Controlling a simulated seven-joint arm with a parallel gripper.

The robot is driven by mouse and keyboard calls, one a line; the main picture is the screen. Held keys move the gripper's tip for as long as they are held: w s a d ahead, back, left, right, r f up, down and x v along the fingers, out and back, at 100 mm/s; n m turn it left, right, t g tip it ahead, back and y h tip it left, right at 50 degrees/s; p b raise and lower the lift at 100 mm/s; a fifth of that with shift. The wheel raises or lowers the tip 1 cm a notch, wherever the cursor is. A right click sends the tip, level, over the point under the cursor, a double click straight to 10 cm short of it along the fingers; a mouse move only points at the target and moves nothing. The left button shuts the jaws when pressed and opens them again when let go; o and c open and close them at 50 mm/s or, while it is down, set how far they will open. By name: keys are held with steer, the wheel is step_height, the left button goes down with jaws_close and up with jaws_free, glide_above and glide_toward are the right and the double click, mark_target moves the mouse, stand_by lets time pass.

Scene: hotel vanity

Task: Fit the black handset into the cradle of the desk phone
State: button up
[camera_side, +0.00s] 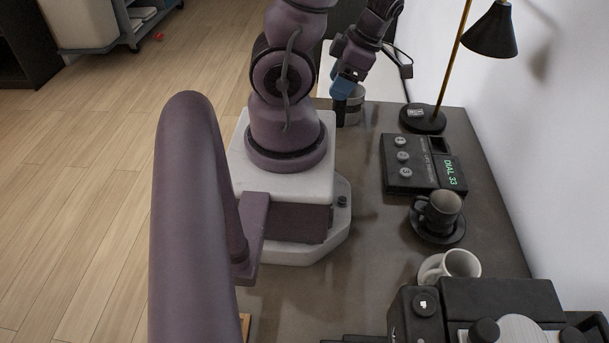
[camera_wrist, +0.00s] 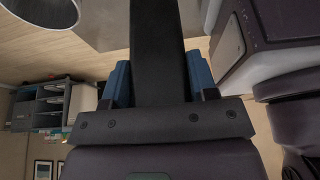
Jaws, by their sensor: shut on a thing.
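My gripper (camera_side: 346,86) is at the far end of the vanity in the side view, pointing down. Its blue fingers are shut on the black handset (camera_wrist: 157,45), which shows as a long dark bar between them in the wrist view. In the side view, a dark end of the handset (camera_side: 340,113) hangs below the fingers, beside a grey cup-like container. The desk phone (camera_side: 412,178), a black box with round buttons and a lit "DIAL 33" display, lies to the right of my gripper and nearer the camera. A dark recess (camera_side: 438,146) shows in its top; no handset lies on it.
The grey container (camera_side: 354,104) stands close to my gripper. A black lamp (camera_side: 424,118) stands behind the phone. A dark cup on a saucer (camera_side: 438,213), a white cup (camera_side: 452,264) and a black machine (camera_side: 500,305) stand nearer the camera. The wall bounds the right side.

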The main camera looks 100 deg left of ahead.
steer(key=s+f+n+h, duration=0.1)
steer(key=s+f+n, duration=0.2)
steer(key=f, duration=0.4)
steer(key=shift+s+d+f+n+h, duration=0.2)
steer(key=shift+s+f+n+h, duration=0.15)
steer(key=shift+n, duration=0.45)
steer(key=o, duration=1.1)
steer(key=shift+w, duration=0.1)
